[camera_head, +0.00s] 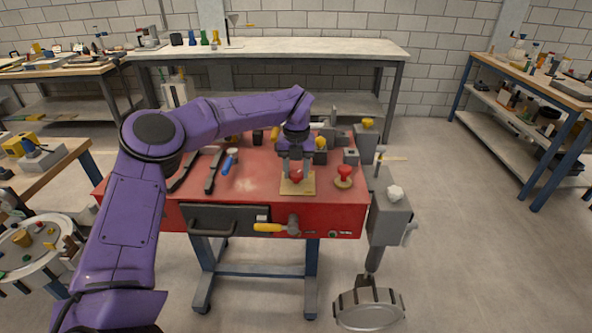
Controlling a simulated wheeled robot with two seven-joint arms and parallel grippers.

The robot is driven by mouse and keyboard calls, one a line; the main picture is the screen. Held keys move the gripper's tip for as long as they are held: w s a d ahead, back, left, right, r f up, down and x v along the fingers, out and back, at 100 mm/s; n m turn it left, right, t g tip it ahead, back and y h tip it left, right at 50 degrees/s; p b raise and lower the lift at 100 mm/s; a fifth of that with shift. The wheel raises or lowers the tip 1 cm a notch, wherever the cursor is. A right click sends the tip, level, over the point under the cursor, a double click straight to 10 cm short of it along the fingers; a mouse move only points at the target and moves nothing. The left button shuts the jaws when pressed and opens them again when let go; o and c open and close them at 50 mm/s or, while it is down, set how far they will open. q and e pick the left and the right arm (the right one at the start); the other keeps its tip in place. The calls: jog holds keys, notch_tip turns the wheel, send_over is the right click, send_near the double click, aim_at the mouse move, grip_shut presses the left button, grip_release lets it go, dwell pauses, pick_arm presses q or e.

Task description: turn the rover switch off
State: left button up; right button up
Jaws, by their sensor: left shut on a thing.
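My left gripper (296,170) points down over the red table and is shut on a red knob (296,177). The knob stands on a square tan plate (298,189) near the table's front edge, and the fingers hide part of it. A second red knob (344,171), mushroom-shaped on a tan round base, stands just right of the plate, apart from the gripper. No label shows which of them is the rover switch, and the knob's setting cannot be read. My right gripper is not in view.
On the red table (255,180), a blue-handled tool (229,161) and dark bars lie to the left. Grey blocks and yellow-topped parts crowd the back right. A grey box (387,218) stands off the right edge.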

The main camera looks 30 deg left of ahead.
aim_at(296, 173)
pick_arm(q)
jog(key=o, duration=1)
jog(key=shift+o, duration=0.2)
notch_tip(296, 173, up, 10)
jog(key=shift+r, duration=0.25)
